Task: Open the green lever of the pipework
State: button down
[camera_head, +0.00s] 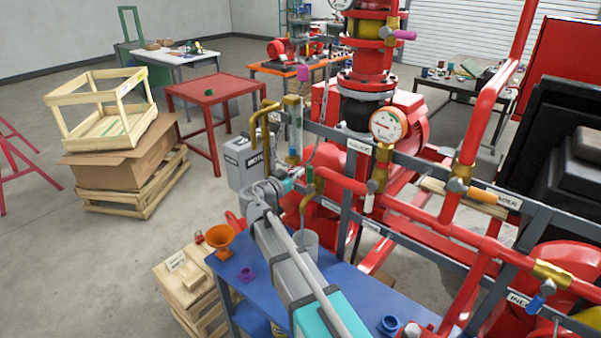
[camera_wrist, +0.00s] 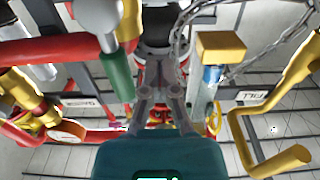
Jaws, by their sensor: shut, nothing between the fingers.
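The green lever (camera_wrist: 117,75) shows in the wrist view as a green grip below a grey stem, left of my fingers. In the head view a small green part (camera_head: 310,174) shows at the brass valve on the red pipe, partly hidden by my gripper. My gripper (camera_wrist: 160,72) is shut and empty, with its grey fingers together just right of the lever. I cannot tell whether they touch it. In the head view my gripper (camera_head: 299,173) is at the near side of the pipework, close to the valve.
A pressure gauge (camera_head: 387,125) and an orange-handled valve (camera_head: 490,196) stand right of my gripper. Bent yellow pipes (camera_head: 262,122) and a clear sight tube (camera_head: 294,128) are close by. A blue bench (camera_head: 365,290) with an orange funnel (camera_head: 220,238) lies below my arm.

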jog(key=v, duration=0.8)
dwell(0.5)
jog(key=shift+s, duration=0.1)
